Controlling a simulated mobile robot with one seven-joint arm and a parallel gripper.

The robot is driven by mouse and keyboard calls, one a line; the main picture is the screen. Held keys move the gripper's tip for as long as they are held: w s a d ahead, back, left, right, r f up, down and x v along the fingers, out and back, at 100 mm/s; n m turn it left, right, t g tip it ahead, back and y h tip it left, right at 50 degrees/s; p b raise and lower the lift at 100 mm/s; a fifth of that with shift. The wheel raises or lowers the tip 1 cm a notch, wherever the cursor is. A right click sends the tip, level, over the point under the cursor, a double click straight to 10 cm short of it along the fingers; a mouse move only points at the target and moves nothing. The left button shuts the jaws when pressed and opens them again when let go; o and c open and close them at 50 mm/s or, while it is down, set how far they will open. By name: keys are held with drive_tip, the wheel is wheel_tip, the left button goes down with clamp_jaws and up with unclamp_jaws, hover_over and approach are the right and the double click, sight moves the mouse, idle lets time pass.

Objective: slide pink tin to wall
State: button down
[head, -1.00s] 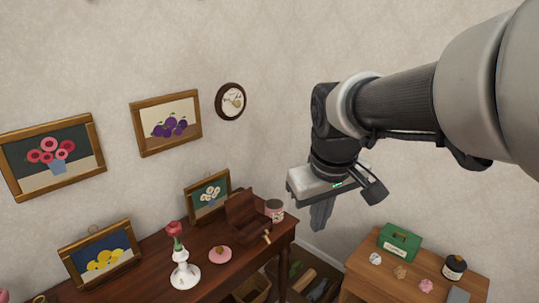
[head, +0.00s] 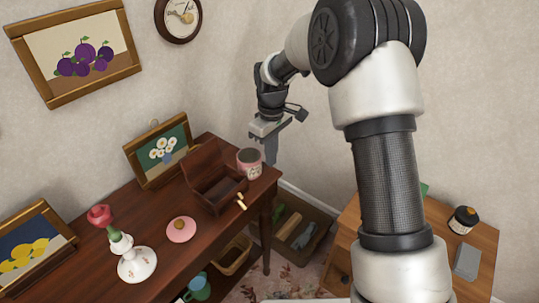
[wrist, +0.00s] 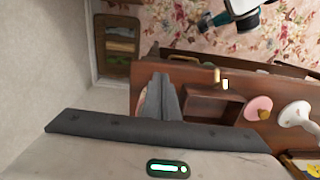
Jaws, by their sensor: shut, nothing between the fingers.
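The pink tin (head: 249,164) stands upright near the right end of the dark wooden table (head: 160,255), beside an open wooden box (head: 217,188). The pale wall (head: 205,90) rises behind the table. My gripper (head: 271,158) is shut and empty, pointing down just to the right of the tin in the head view. I cannot tell whether it touches the tin. In the wrist view my shut fingers (wrist: 162,97) hide most of the tin; only a pinkish edge (wrist: 142,104) shows at their left.
The table also holds a pink round item (head: 181,229), a white vase with a rose (head: 136,264) and framed pictures, one a daisy picture (head: 160,150) near the wall. A lower wooden table (head: 480,235) stands at right. A crate (head: 298,232) sits on the floor between.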

sight(249, 164)
drive_tip(key=f, duration=0.2)
drive_tip(key=w+a+f, duration=0.1)
drive_tip(key=f, duration=0.2)
drive_tip(key=a+f, duration=0.1)
drive_tip(key=f, duration=0.2)
drive_tip(key=shift+w+a+f+b, duration=0.15)
drive_tip(key=shift+w+b, duration=0.25)
drive_tip(key=shift+w+a, duration=0.35)
drive_tip(key=shift+a, duration=0.05)
